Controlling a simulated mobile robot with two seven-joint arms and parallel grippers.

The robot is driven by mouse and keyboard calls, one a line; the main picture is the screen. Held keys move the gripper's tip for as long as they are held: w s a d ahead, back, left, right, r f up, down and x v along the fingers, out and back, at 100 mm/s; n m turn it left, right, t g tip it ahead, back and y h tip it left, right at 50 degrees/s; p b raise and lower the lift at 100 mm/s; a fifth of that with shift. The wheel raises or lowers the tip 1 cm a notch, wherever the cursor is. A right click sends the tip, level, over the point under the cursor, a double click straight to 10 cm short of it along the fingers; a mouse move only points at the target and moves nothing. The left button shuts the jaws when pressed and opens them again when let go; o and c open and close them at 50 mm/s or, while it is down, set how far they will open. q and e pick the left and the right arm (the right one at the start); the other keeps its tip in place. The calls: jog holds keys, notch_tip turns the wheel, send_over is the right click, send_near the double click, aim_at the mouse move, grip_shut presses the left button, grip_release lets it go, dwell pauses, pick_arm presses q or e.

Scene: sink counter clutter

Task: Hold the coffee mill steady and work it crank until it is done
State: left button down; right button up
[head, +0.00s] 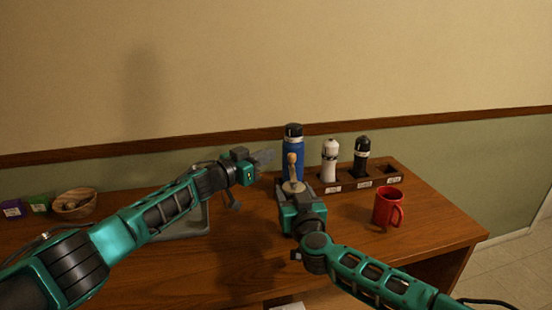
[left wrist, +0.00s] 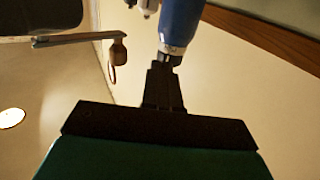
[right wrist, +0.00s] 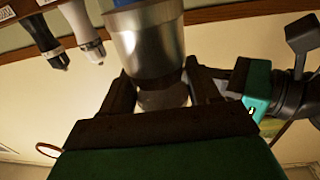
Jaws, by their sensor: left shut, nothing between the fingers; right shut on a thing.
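The coffee mill (head: 293,187) stands on the wooden counter, mostly hidden by my right gripper in the head view. Its wooden crank knob (head: 292,161) points up. My right gripper (head: 296,197) is shut around the mill. In the right wrist view the mill's shiny metal body (right wrist: 148,45) sits between the fingers. My left gripper (head: 263,158) is shut and empty, left of the knob and apart from it. In the left wrist view the metal crank arm (left wrist: 80,38) and the knob (left wrist: 117,50) show to the left of the closed fingers (left wrist: 162,88).
A blue bottle (head: 293,142) stands right behind the mill. A wooden rack (head: 378,181) holds a white bottle (head: 330,156) and a black bottle (head: 361,158). A red mug (head: 386,208) is at the right. A wooden bowl (head: 66,211) and small boxes are far left.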

pick_arm(q)
jog(key=s+a, duration=0.1)
jog(key=a, duration=0.8)
jog(key=m+g+h, duration=0.1)
jog(key=g+h, duration=0.1)
send_near(295, 158)
jog(key=x, duration=0.5)
jog(key=shift+w+f, duration=0.15)
jog(key=shift+w, duration=0.4)
jog(key=shift+w+d, duration=0.3)
dwell(0.7)
jog(key=shift+w+d, duration=0.1)
jog(key=shift+w+d+t+y, duration=0.15)
jog(key=shift+w+d, duration=0.05)
jog(key=shift+d, duration=0.35)
jog(key=shift+w+d+t+y, duration=0.15)
jog(key=shift+w+d, duration=0.1)
jog(key=shift+d, duration=0.75)
jog(key=shift+r, duration=0.2)
jog(key=shift+d+r, duration=0.1)
jog(key=shift+r, duration=0.05)
